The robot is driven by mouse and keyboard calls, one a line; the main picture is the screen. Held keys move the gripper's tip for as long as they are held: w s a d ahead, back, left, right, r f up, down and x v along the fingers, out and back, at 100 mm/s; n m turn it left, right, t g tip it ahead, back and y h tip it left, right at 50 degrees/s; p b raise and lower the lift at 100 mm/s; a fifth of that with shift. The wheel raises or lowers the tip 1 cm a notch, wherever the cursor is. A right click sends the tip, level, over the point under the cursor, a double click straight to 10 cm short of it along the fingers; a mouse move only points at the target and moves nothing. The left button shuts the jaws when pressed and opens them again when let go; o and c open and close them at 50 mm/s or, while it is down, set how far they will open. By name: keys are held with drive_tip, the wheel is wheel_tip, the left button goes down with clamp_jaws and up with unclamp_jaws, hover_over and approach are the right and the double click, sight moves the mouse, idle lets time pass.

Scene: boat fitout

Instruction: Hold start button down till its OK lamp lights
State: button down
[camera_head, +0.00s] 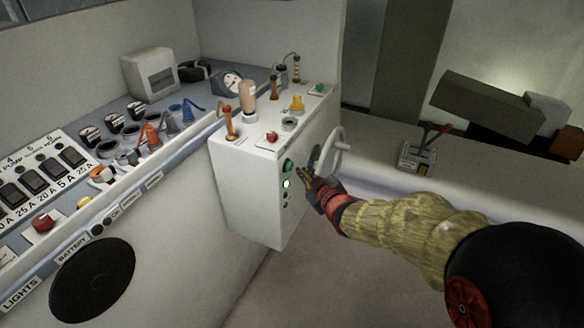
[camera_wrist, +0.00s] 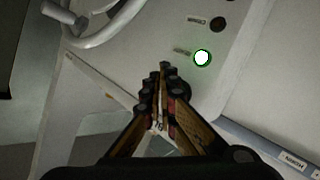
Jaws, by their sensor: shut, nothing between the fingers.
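The green start button (camera_head: 289,165) is the top round control on the front of the white console box (camera_head: 240,190). Just below it the lamp (camera_head: 286,183) glows bright green; in the wrist view the lit lamp (camera_wrist: 202,57) has a white centre and green ring. My gripper (camera_head: 302,173) is shut and empty, its tips close to the button. In the wrist view my fingertips (camera_wrist: 163,72) cover most of a dark round part, seemingly the button. I cannot tell whether they touch or press it. The labels are too small to read.
A grey handwheel (camera_head: 335,153) stands right beside my gripper, on the same box. Dark round fittings (camera_wrist: 218,24) sit past the lamp. Levers and knobs stand on the box top, including a red button (camera_head: 272,137). A switch panel (camera_head: 40,175) lies left.

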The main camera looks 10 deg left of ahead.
drive_tip(key=shift+a, duration=0.15)
idle(0.5)
drive_tip(key=shift+w+a+b, duration=0.1)
drive_tip(key=shift+a+b, duration=0.15)
drive_tip(key=shift+b, duration=0.15)
drive_tip(key=shift+w+a+b, duration=0.2)
drive_tip(key=shift+a+b, duration=0.15)
drive_tip(key=shift+a, duration=0.15)
idle(1.5)
drive_tip(key=shift+d, duration=0.1)
drive_tip(key=shift+s+d, duration=0.35)
drive_tip(key=shift+d, duration=0.45)
drive_tip(key=shift+s+d+p, duration=0.3)
drive_tip(key=shift+d+p, duration=0.05)
drive_tip(key=shift+d, duration=0.45)
drive_tip(key=shift+s+d+p, duration=0.25)
drive_tip(key=shift+d+p, duration=0.1)
drive_tip(key=shift+d, duration=0.4)
drive_tip(key=shift+s+d+p, duration=0.3)
drive_tip(key=shift+d+p, duration=0.05)
drive_tip(key=shift+d, duration=0.45)
